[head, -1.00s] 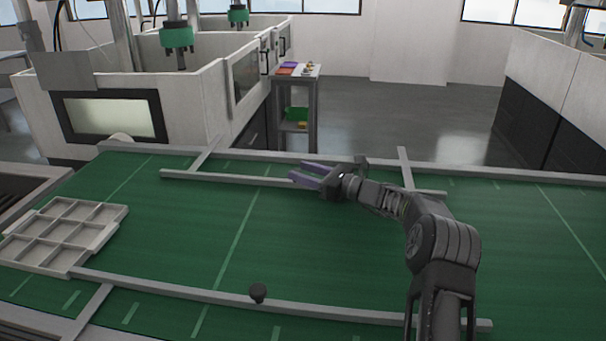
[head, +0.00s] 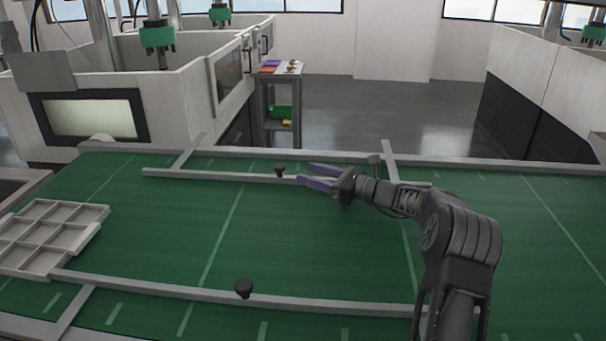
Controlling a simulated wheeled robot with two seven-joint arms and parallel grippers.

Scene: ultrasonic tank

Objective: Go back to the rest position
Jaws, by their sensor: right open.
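My right gripper (head: 316,177) reaches in from the lower right, over the far part of the green work surface. Its two purple fingers are spread apart, point left and hold nothing. A small dark knob (head: 280,169) on the far rail shows just left of the fingertips; I cannot tell whether they touch. My left gripper is not in view.
A grey compartment tray (head: 50,232) with empty cells sits at the left of the green surface (head: 300,245). Rails frame the surface, and a near rail (head: 330,304) carries another dark knob (head: 243,288). White machines stand at the back left and right. A small cart (head: 280,72) stands between them.

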